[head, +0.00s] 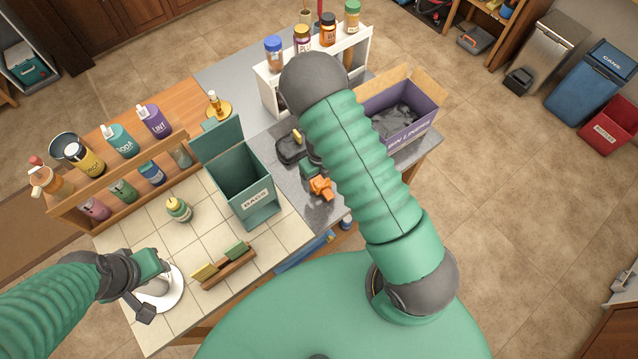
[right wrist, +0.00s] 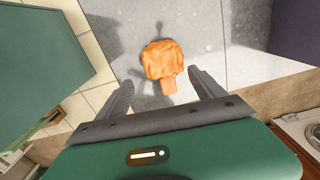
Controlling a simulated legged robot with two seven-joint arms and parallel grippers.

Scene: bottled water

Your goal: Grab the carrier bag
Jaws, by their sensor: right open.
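The carrier bag appears to be the crumpled orange bundle (head: 322,188) on the grey counter, right of the green BAGS bin (head: 243,182). It also shows in the right wrist view (right wrist: 163,60), with a narrow orange tab toward me. My right gripper (right wrist: 162,82) is open and empty, its fingers on either side of the tab, with the bundle beyond. I cannot tell whether they touch it. In the head view my right gripper (head: 311,174) is partly hidden behind my arm. My left gripper (head: 148,290) is over a round white item (head: 168,292); its jaws are unclear.
A purple box (head: 405,125) with dark contents stands right of my right arm. A white rack (head: 272,92) with several jars is behind. A black item (head: 288,150) lies left of the gripper. A wooden rack (head: 130,165) of bottles is at left.

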